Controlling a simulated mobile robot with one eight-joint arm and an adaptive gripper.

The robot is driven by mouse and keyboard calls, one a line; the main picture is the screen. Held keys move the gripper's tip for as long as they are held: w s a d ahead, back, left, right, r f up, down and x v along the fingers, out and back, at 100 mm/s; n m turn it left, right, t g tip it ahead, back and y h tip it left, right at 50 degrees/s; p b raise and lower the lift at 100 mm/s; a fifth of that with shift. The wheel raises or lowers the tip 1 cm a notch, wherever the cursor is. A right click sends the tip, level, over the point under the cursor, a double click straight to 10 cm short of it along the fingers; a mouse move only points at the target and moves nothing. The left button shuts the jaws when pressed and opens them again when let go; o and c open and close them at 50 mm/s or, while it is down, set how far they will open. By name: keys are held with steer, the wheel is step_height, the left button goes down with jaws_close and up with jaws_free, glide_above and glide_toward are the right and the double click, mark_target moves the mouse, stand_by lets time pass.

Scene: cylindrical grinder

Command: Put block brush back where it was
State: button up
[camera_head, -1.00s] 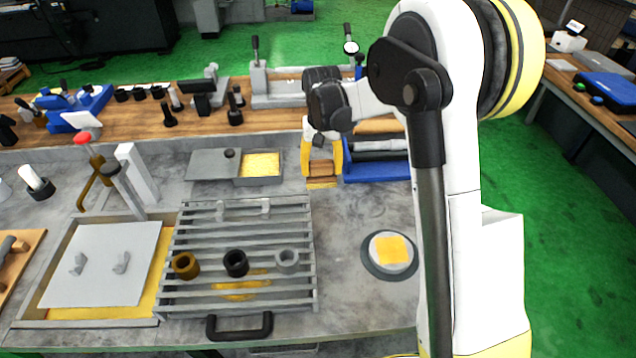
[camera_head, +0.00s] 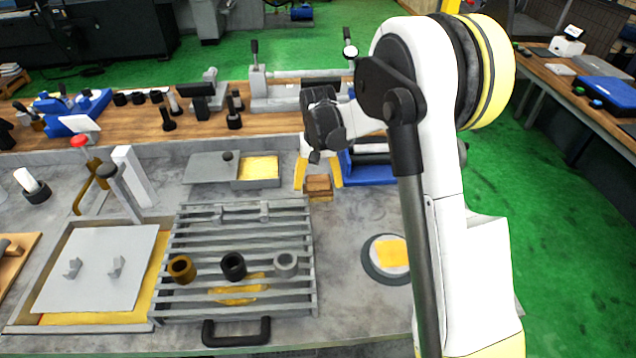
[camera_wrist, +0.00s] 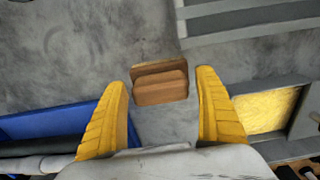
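The block brush (camera_head: 318,184) is a small brown wooden block with a yellowish lower part. It is on the grey worktop, just left of the blue tray, and looks upright. In the wrist view the brush (camera_wrist: 160,88) lies between the tips of my two yellow fingers, with a visible gap on each side. My gripper (camera_head: 318,178) is open and points down over the brush. It also shows in the wrist view (camera_wrist: 163,80). Whether the finger tips reach below the top of the brush is hard to tell.
A blue tray (camera_head: 373,172) stands right of the brush, partly behind my arm. A grey tray with yellow contents (camera_head: 258,168) is to the left. A slatted grey rack (camera_head: 190,297) lies in front. A round pad (camera_head: 393,252) is front right. Bare worktop (camera_head: 342,222) lies between.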

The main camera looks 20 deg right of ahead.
step_height(320, 180, up, 12)
steer(key=p, duration=0.3)
steer(key=shift+r, duration=0.1)
steer(key=s+r+t, duration=0.2)
steer(key=s+r, duration=0.5)
steer(key=s+r+n+t, duration=0.1)
steer(key=s+t, duration=0.4)
steer(key=s, duration=1.4)
steer(key=shift+s+n, duration=0.4)
steer(key=shift+n, duration=0.2)
